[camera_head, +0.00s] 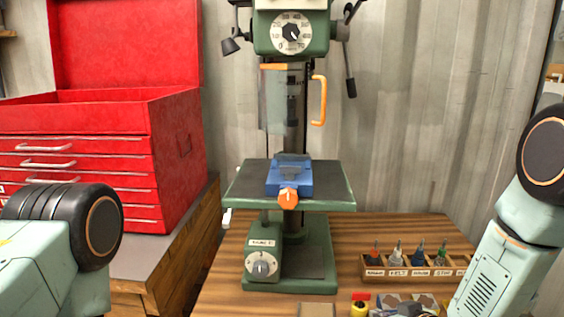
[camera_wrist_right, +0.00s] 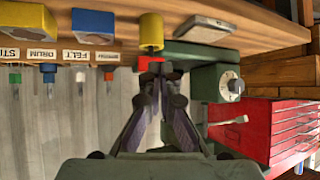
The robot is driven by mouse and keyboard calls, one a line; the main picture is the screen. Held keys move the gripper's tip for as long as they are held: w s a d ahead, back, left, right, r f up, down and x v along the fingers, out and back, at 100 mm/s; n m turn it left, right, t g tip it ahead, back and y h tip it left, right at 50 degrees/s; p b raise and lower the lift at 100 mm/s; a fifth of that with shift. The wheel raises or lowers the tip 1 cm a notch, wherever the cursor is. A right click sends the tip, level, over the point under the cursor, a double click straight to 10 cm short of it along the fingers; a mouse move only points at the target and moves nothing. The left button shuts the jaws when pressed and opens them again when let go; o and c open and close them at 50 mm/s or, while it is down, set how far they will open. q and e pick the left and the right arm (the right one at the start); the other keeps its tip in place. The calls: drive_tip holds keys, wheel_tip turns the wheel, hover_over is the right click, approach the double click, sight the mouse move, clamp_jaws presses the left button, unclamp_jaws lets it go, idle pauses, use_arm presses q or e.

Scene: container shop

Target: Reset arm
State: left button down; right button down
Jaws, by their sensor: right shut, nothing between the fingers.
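My right arm (camera_head: 505,235) comes in at the right of the head view and reaches down toward the bottom edge. Its gripper is hard to make out there. In the right wrist view my right gripper (camera_wrist_right: 161,72) is shut, with its fingers together and nothing between them. Its tips appear close to a yellow cylinder (camera_wrist_right: 151,32) in the picture; I cannot tell if they touch. My left arm (camera_head: 65,245) shows only as a rounded joint and link at the lower left of the head view; its gripper is out of view.
A green drill press (camera_head: 290,262) stands on the wooden bench, with a blue vise (camera_head: 290,178) on its table. A wooden rack (camera_head: 408,280) of labelled bits is to its right. A red toolbox (camera_head: 75,120) stands at left. Bare bench (camera_head: 225,300) shows beside the press.

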drive_tip(key=s+f+m+g+h+b, duration=0.1)
drive_tip(key=s+f, duration=0.5)
drive_tip(key=s, duration=0.6)
drive_tip(key=s+f+m+g+h+b, duration=0.1)
drive_tip(key=s+f+g+b, duration=0.3)
drive_tip(key=s+f, duration=0.3)
drive_tip(key=s+d+f+m+g+h+b, duration=0.1)
drive_tip(key=s+f+g, duration=0.4)
drive_tip(key=s, duration=1.2)
wheel_tip(320, 180, down, 2)
drive_tip(key=shift+f+m+b, duration=0.2)
drive_tip(key=shift+m+b, duration=0.1)
drive_tip(key=shift+b, duration=0.5)
